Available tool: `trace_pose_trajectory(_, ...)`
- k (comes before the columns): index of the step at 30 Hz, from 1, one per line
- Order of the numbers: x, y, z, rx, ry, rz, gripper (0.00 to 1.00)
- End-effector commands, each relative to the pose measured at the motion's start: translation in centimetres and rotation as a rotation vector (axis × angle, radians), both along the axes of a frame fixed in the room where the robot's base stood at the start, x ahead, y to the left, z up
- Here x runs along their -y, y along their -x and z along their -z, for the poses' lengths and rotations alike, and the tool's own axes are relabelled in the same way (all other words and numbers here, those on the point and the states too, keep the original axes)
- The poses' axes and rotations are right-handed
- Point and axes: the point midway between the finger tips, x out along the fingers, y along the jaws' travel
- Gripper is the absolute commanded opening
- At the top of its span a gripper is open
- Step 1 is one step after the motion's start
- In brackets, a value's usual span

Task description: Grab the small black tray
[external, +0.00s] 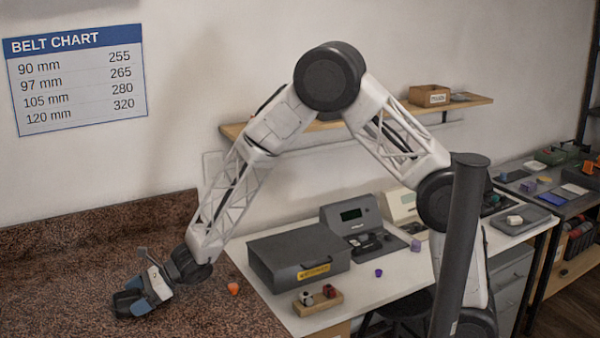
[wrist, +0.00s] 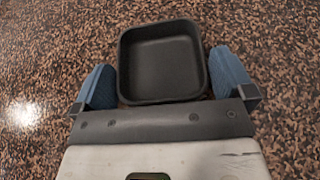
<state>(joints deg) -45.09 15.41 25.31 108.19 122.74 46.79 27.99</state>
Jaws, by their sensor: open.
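The small black tray (wrist: 162,66) is a square, shallow, empty dish with rounded corners. It lies on the speckled brown counter. My gripper (wrist: 165,80) is open, with one blue finger on each side of the tray in the wrist view. In the external view my gripper (external: 142,298) is low over the counter at the lower left. The tray (external: 124,303) is partly hidden there by the fingers.
A grey box (external: 297,262) and a wooden holder (external: 318,303) with small items are on the white table further right. The counter around the tray is clear.

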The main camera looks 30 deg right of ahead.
Motion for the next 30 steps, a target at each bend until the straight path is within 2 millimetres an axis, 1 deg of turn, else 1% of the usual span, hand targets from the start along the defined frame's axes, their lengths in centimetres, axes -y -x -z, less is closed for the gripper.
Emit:
trace_pose_trajectory(16, -0.03, 0.01, 0.02, 0.0, 0.0, 0.0, 1.0)
trace_pose_trajectory(17, -0.02, 0.01, 0.02, 0.0, 0.0, 0.0, 0.97)
trace_pose_trajectory(21, -0.02, 0.01, 0.02, 0.0, 0.0, 0.0, 0.76)
trace_pose_trajectory(23, -0.02, 0.01, 0.02, 0.0, 0.0, 0.0, 0.67)
trace_pose_trajectory(30, -0.03, 0.0, -0.01, 0.0, 0.0, 0.0, 0.67)
